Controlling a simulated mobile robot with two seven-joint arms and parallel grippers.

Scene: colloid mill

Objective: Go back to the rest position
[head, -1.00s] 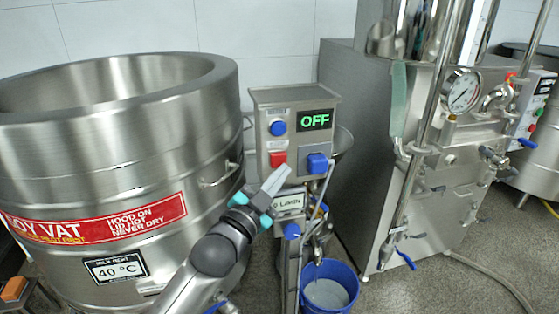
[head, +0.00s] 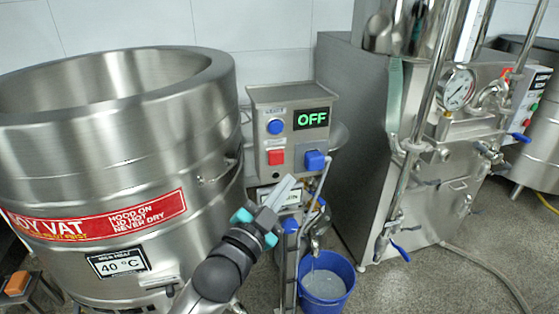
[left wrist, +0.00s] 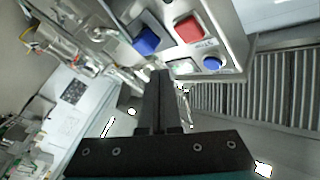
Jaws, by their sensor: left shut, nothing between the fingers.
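My left gripper (head: 283,190) is shut and empty in the head view. It is in front of the colloid mill's control box (head: 291,135), below its red button (head: 276,157), and covers part of the label plate under the box. The box's display (head: 311,119) reads OFF. In the left wrist view my shut fingers (left wrist: 160,85) point up toward the box, with the red button (left wrist: 189,29) and blue knob (left wrist: 146,42) beyond the tips. No contact with the box is visible. My right gripper does not show.
A large steel vat (head: 120,130) stands close at the left of my arm. A blue bucket (head: 326,283) with grey liquid stands on the floor below the mill. A steel machine with a gauge (head: 458,88) is at the right. Open floor lies at lower right.

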